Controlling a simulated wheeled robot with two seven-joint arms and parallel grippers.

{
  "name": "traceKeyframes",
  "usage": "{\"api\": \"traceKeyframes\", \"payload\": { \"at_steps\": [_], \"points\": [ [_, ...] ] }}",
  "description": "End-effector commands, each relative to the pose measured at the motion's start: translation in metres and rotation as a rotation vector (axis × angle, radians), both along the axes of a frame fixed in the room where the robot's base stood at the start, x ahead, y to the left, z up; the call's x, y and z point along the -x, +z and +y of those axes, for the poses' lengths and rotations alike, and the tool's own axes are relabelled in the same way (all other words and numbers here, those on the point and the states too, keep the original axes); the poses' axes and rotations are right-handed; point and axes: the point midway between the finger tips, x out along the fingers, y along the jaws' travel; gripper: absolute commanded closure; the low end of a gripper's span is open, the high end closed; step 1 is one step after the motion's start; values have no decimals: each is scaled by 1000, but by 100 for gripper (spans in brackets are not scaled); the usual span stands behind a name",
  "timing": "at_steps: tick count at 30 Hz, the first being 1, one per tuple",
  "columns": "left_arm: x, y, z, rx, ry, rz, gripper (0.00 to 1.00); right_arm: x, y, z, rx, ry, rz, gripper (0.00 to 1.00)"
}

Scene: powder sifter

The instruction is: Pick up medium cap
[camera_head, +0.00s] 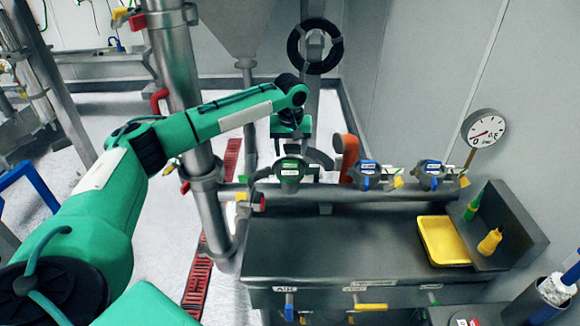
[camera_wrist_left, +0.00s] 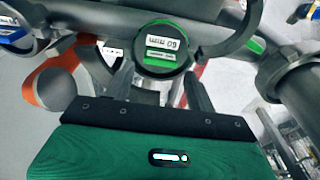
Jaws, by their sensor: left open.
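A round dark cap with a green rim and a white label (camera_wrist_left: 160,48) sits at the rail; in the head view it (camera_head: 290,172) is the leftmost in a row. My left gripper (camera_head: 292,148) is just behind it. In the left wrist view the open fingers (camera_wrist_left: 160,88) point toward the cap, one near each side of its lower edge. I cannot tell whether they touch it. Two blue-marked caps (camera_head: 368,174) and (camera_head: 432,174) are to its right. No readable size marking shows which one is medium. My right gripper is not in view.
An orange curved handle (camera_head: 347,155) stands right of the green-rimmed cap. A steel pipe (camera_head: 180,100) rises left of it. Below is a grey bench (camera_head: 330,245) with a yellow tray (camera_head: 444,240) and bottles at right. The bench's middle is clear.

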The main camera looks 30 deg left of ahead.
Motion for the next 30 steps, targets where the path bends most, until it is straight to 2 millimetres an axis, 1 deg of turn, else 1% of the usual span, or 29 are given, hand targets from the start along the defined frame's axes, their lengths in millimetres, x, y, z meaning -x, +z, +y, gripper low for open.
{"api": "traceKeyframes", "payload": {
  "at_steps": [5,10,12,15,22,23,24,28,29,30],
  "points": [
    [-1,-10,2,-1,-1,2,44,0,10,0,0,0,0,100],
    [-4,-32,6,-2,-1,1,44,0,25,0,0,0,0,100],
    [-5,-43,5,-1,-2,2,44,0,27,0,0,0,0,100],
    [-6,-52,6,-1,-2,-1,44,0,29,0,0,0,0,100],
    [-6,-55,6,0,-2,-1,44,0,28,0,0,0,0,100],
    [-6,-55,6,0,-2,-1,46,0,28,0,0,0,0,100],
    [-6,-55,6,0,-2,-1,53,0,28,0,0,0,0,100],
    [-6,-54,6,0,-2,-1,79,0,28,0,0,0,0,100],
    [-6,-54,6,0,-2,-1,82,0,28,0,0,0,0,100],
    [-6,-54,6,0,-1,-2,82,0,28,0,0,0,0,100]
  ]
}}
